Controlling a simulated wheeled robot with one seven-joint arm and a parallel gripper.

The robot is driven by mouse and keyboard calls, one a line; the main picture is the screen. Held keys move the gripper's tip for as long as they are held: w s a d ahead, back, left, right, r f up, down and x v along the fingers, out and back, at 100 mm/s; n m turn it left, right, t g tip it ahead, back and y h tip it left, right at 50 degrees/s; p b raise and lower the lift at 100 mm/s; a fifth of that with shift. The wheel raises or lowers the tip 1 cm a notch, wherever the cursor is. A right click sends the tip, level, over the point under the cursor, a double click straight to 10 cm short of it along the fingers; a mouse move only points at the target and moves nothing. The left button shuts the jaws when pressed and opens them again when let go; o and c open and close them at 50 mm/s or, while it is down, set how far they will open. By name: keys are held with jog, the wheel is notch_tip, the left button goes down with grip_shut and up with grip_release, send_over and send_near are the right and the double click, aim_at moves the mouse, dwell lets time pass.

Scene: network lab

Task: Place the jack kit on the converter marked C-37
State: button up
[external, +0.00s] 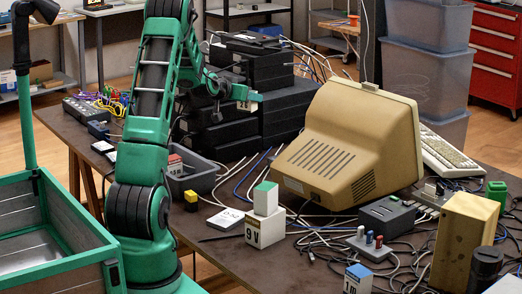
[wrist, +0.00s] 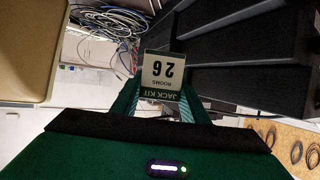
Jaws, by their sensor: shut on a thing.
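My gripper (external: 241,95) is raised over the table in front of the stacked black units. In the wrist view it is shut on the jack kit (wrist: 161,72), a small piece with a pale face reading "26 ROOMS" and a green "JACK KIT" band, upside down there. The kit is small and partly hidden in the external view. I cannot read C-37 on anything, so I cannot tell which thing is that converter. A flat white piece with small print (external: 226,219) lies on the table, its lettering too small to read.
A white 9V box (external: 264,231) with a green-topped block on it stands near the front. A beige monitor (external: 345,145) fills the middle. A grey bin (external: 200,180) is at the left. Cables, a dark box (external: 388,214) and a speaker (external: 463,240) crowd the right.

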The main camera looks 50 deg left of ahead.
aim_at(245, 109)
notch_tip(245, 109, down, 4)
jog(key=shift+w+d+f, duration=0.1)
jog(key=shift+f, duration=0.1)
jog(key=w+d+f, duration=0.4)
jog(key=w+d, duration=0.1)
jog(key=w+d+f, duration=0.2)
jog(key=w+f, duration=0.1)
jog(key=shift+w+d, duration=0.25)
jog(key=shift+f, duration=1.95)
jog(key=shift+f, duration=0.15)
jog(key=o, duration=1.1)
jog(key=shift+c, duration=0.2)
jog(key=shift+o, duration=0.3)
jog(key=shift+s+r, duration=0.15)
jog(key=shift+r, duration=0.05)
jog(key=v, duration=1.1)
jog(key=shift+s+d, duration=0.25)
